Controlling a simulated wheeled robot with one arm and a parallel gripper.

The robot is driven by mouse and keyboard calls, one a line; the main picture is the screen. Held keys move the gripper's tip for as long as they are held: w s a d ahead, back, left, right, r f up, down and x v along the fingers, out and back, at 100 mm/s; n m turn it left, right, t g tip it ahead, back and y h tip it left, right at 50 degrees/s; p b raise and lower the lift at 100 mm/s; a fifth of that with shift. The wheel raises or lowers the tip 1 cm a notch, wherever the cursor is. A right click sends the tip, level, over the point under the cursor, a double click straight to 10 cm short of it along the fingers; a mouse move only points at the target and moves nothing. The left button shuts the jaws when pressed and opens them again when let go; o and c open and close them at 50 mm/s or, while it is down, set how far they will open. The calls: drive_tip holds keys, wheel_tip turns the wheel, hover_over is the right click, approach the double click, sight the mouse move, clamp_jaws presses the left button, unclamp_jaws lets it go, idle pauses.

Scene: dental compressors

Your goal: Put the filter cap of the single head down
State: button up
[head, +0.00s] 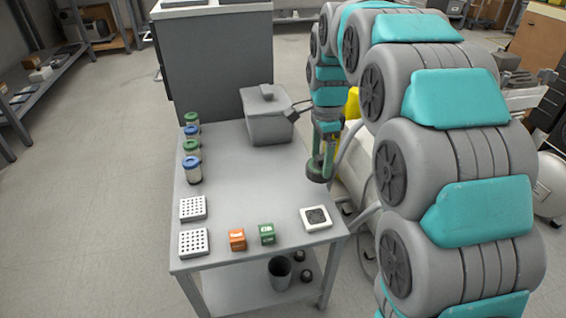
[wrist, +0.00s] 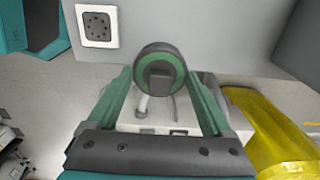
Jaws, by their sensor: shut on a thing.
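My gripper (head: 322,150) has green fingers and points down at the right edge of the grey table (head: 250,190). In the wrist view, my gripper (wrist: 160,88) is shut on the round filter cap (wrist: 159,58), a dark disc with a green ring and a grey grip block in the middle. The cap also shows in the head view (head: 315,172), below the fingertips by the table's right edge. I cannot tell its exact height over the table.
Several jars with blue and green lids (head: 193,170) line the table's left edge. Two white perforated blocks (head: 193,208), an orange box (head: 237,239) and a green box (head: 267,234) are in front. A grey lidded container (head: 267,125) stands behind. The table's middle is clear.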

drive_tip(key=w+a, duration=0.1)
drive_tip(key=a, duration=0.2)
drive_tip(key=w+a, duration=0.2)
drive_tip(key=a, duration=0.1)
drive_tip(key=w+a+f, duration=0.1)
drive_tip(key=a, duration=0.2)
drive_tip(key=shift+w+a, duration=0.15)
drive_tip(key=shift+w, duration=0.25)
drive_tip(key=shift+a+f, duration=0.1)
drive_tip(key=shift+f, duration=0.1)
drive_tip(key=shift+f+b, duration=0.4)
drive_tip(key=shift+f, duration=1.1)
drive_tip(key=shift+f, duration=0.1)
drive_tip(key=o, duration=1.1)
drive_tip(key=shift+w, duration=0.1)
wheel_tip(320, 180, up, 12)
drive_tip(key=p, duration=0.1)
